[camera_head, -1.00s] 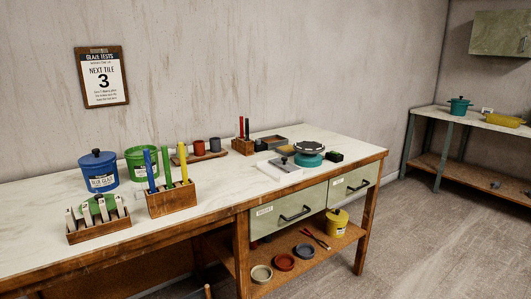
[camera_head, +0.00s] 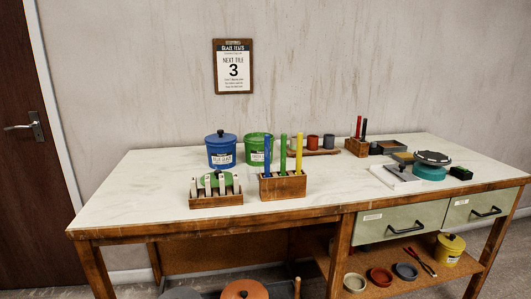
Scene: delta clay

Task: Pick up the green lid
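The green lid (camera_head: 208,180) lies on the worktop behind a wooden rack of white tiles (camera_head: 216,200), which hides part of it. The green pot (camera_head: 257,151) stands behind and to the right of it, next to a blue lidded pot (camera_head: 221,149). The green pot shows no lid on top. Neither of my grippers is in view.
A wooden block (camera_head: 282,187) with tall blue, green and yellow sticks stands right of the rack. The worktop (camera_head: 135,196) is clear at the left. A turntable (camera_head: 431,165) is at the right. An orange lidded vessel (camera_head: 245,290) is low at the front.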

